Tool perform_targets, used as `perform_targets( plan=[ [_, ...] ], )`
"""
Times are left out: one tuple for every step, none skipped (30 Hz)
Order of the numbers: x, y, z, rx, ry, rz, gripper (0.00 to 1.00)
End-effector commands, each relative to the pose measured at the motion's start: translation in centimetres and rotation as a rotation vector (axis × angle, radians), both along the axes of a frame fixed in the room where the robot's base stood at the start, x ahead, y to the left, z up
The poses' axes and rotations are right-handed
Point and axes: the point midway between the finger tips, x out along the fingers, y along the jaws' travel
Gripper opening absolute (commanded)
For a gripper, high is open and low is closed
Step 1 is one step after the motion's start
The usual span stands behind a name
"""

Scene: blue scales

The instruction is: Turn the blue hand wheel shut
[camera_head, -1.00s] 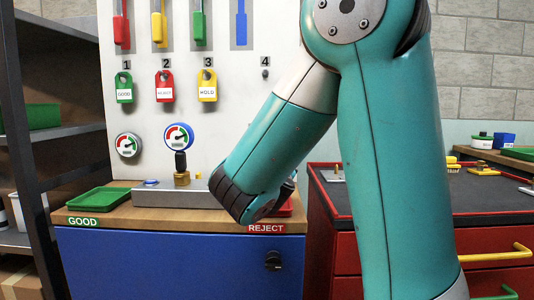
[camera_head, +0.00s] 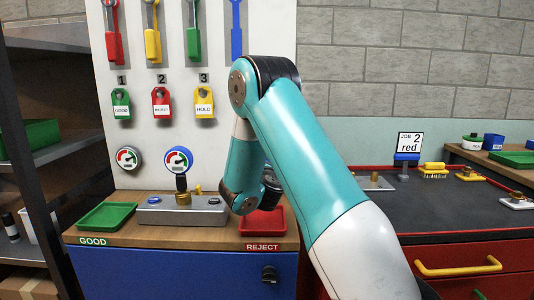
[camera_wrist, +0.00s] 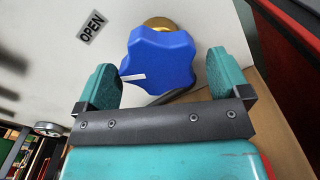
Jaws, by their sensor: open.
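The blue hand wheel (camera_wrist: 162,58) shows in the wrist view, on a brass fitting (camera_wrist: 160,23) against a pale panel. A white mark on the wheel points left in that view. An "OPEN" label (camera_wrist: 92,27) is on the panel, up and left of the wheel. My gripper (camera_wrist: 161,65) is open, with one teal finger on each side of the wheel. Small gaps seem to remain, though I cannot tell whether the left finger touches the rim. In the head view my arm hides the wheel and the fingers.
A green tray (camera_head: 107,216) and a red tray (camera_head: 262,222) lie on the bench. A gauge (camera_head: 179,160) stands on a grey fixture (camera_head: 180,212) between them. Another gauge (camera_head: 127,159) and hanging tags are on the board. A "JOB 2 red" sign (camera_head: 408,145) stands on the dark-topped cabinet.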

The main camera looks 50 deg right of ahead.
Motion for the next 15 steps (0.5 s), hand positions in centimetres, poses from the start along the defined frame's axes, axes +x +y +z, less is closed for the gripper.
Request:
perform_targets(
  plan=[
    [0.5,-0.8,0.4,0.000,-0.001,-0.003,0.94],
    [0.8,-1.1,0.4,0.001,-0.002,-0.003,0.94],
    [1.1,-1.4,0.3,0.001,-0.001,-0.002,0.94],
    [1.4,-1.7,0.3,0.000,-0.001,-0.001,0.94],
    [1.6,-1.9,0.2,0.001,0.000,-0.001,0.94],
    [1.8,-2.1,0.2,0.000,0.000,-0.001,0.94],
    [1.9,-2.3,0.2,0.000,0.000,-0.001,0.94],
    [2.0,-2.4,0.1,0.000,-0.001,-0.001,0.94],
    [2.1,-2.5,0.1,0.000,0.000,0.000,0.94],
    [2.1,-2.5,0.0,0.000,0.000,0.000,0.94],
    [2.2,-2.5,0.0,-0.001,0.001,0.000,0.94],
    [2.2,-2.5,0.0,-0.001,0.000,0.001,0.94],
    [2.2,-2.6,0.0,-0.001,0.000,0.001,0.94],
    [2.2,-2.5,0.0,-0.001,0.000,0.001,0.94],
    [2.2,-2.5,0.0,-0.001,0.000,0.001,0.94]
  ],
)
